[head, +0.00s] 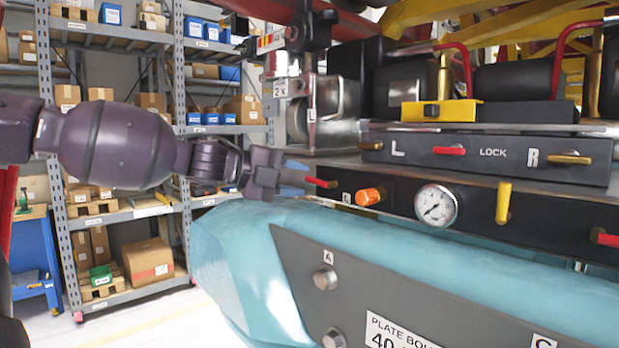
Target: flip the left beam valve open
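The left beam valve has a short red lever (322,183) at the left end of the dark beam panel (400,203). The lever sticks out toward the left, roughly level. My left gripper (291,178) comes in from the left, just beside the lever's free end. Its bluish fingertips look parted, one above and one below the lever's height. I cannot tell whether they touch the lever. My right gripper is not in view.
Right of the lever are an orange knob (370,196), a pressure gauge (436,205), a yellow lever (503,203) and another red lever (605,238). An L/LOCK/R panel (480,158) sits above. A teal beam (400,255) with a bolted grey plate (300,260) lies below.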

